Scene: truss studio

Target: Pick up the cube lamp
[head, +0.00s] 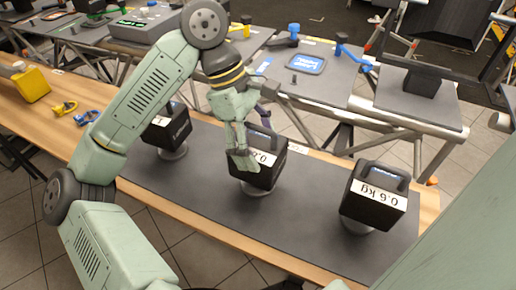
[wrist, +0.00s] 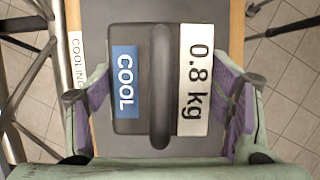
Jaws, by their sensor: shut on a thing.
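Three black cubes with top handles, which look like the cube lamps, stand on round grey bases in the head view. My gripper (head: 252,140) is over the middle cube lamp (head: 262,176), one finger on each side. In the wrist view this lamp (wrist: 160,125) shows a blue "COOL" label and a white "0.8 kg" label.
Another black cube (head: 168,128) stands to the left, partly behind my arm. A "0.6 kg" cube (head: 378,205) stands to the right. All are on a dark mat (head: 300,215) on a wooden table. A grey table (head: 318,88) with tools stands behind.

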